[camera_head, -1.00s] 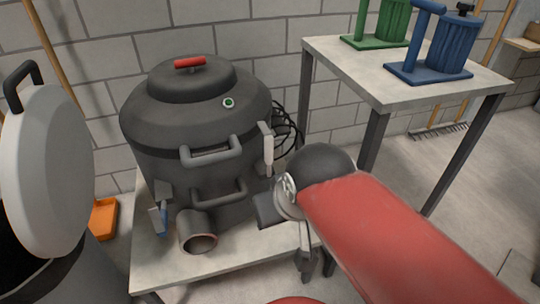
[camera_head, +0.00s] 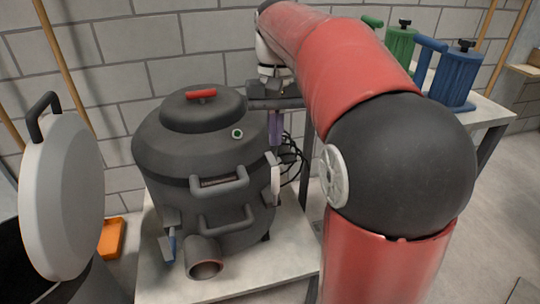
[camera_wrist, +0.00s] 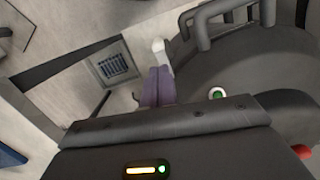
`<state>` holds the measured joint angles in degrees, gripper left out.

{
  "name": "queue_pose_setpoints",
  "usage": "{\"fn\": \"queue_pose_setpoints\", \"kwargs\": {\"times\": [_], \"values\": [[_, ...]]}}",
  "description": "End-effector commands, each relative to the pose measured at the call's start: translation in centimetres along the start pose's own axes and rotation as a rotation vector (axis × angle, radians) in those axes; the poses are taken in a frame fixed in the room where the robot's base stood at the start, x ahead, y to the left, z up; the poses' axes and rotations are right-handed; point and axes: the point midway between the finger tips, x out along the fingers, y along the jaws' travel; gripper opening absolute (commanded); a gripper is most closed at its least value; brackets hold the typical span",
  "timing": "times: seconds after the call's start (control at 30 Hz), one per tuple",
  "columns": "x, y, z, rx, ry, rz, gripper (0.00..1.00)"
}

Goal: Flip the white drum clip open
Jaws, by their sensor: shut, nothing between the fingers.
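The dark grey drum (camera_head: 200,150) stands on a pale bench, with a red handle on its lid. The white clip (camera_head: 274,180) is upright against the drum's right side. It also shows in the wrist view (camera_wrist: 160,54), just beyond my fingertips. My gripper (camera_head: 275,143) points down beside the drum's upper right, with its purple fingers shut and empty. The fingertips are just above the clip's upper end; I cannot tell whether they touch it. In the wrist view my gripper (camera_wrist: 158,76) partly hides the clip's near end.
A blue clip (camera_head: 171,246) is on the drum's left. Two grey handles and a pipe stub (camera_head: 205,262) stick out in front. Black cables (camera_head: 292,155) hang behind the clip. A table with green (camera_head: 398,48) and blue (camera_head: 453,80) canisters stands at the right.

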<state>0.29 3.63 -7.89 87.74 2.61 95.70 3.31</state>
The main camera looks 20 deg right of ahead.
Motion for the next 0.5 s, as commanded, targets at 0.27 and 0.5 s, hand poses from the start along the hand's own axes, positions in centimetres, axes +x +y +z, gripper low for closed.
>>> {"fn": "queue_pose_setpoints", "kwargs": {"times": [0.27,0.5], "values": [[-1.1,0.1,-3.1,0.036,-0.110,0.021,0.00],[-1.1,0.1,-3.3,0.040,-0.121,0.023,0.00]]}}
